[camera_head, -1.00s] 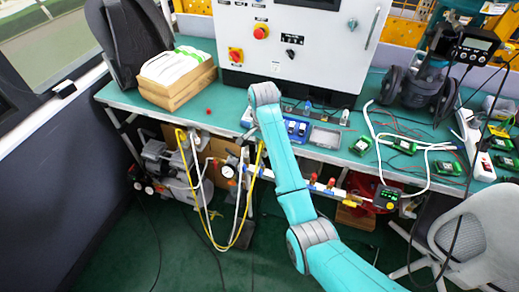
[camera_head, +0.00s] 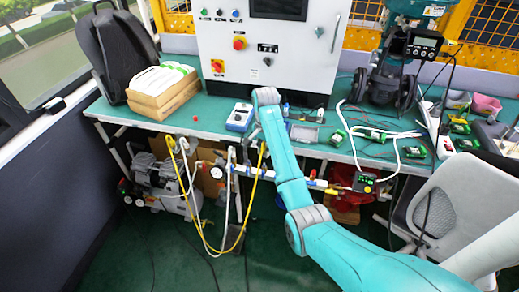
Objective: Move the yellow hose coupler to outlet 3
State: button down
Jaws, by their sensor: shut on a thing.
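A yellow hose (camera_head: 208,243) hangs in a long loop below the bench front. One end is at the left near the compressor, and the other rises to the left edge of my teal arm. The yellow coupler cannot be made out there. A pipe manifold (camera_head: 256,173) with small coloured fittings runs under the bench edge, partly behind my arm. Its outlet numbers cannot be read, so I cannot tell which is outlet 3. My arm reaches in from the lower right and bends over at the bench.
A control cabinet (camera_head: 265,50) stands behind. A compressor (camera_head: 165,180) is below left, a grey chair (camera_head: 455,205) at right. White hoses hang near the yellow one.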

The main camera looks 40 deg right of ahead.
send_over(264, 165)
jog(key=shift+s+a+f, duration=0.1)
jog(key=shift+f, duration=2)
jog(key=shift+f, duration=0.8)
dwell(0.5)
jog(key=c, duration=1)
grip_release()
jog(key=shift+r, duration=0.1)
notch_tip(264, 165, up, 7)
jog(key=shift+r, duration=0.15)
